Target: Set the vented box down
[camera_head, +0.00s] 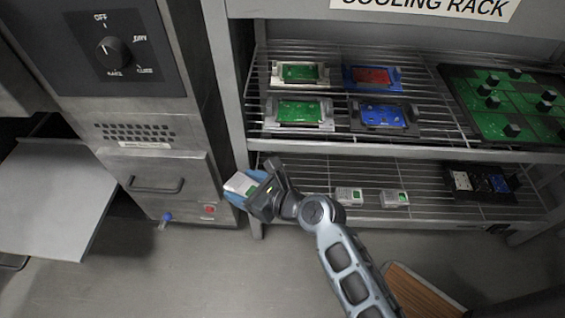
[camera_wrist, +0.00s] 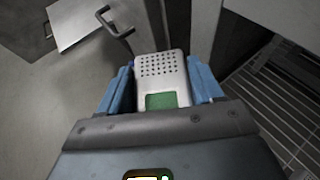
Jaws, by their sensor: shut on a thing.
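The vented box (camera_wrist: 161,68) is light grey with rows of small holes on its top and a green patch at its near end. My gripper (camera_wrist: 160,92) is shut on it, with a blue finger on each side. In the head view the box (camera_head: 239,184) and my gripper (camera_head: 254,186) are in the air, in front of the oven-like cabinet's lower right corner and left of the rack's lower shelf. The underside of the box is hidden.
The cooling rack's lower shelf (camera_head: 425,208) holds two small grey-and-green boxes (camera_head: 349,196) (camera_head: 395,198) and a dark tray (camera_head: 480,181). Its upper shelf holds several framed boards. The cabinet (camera_head: 150,160) has a handle. A flat grey panel (camera_head: 55,198) lies at left.

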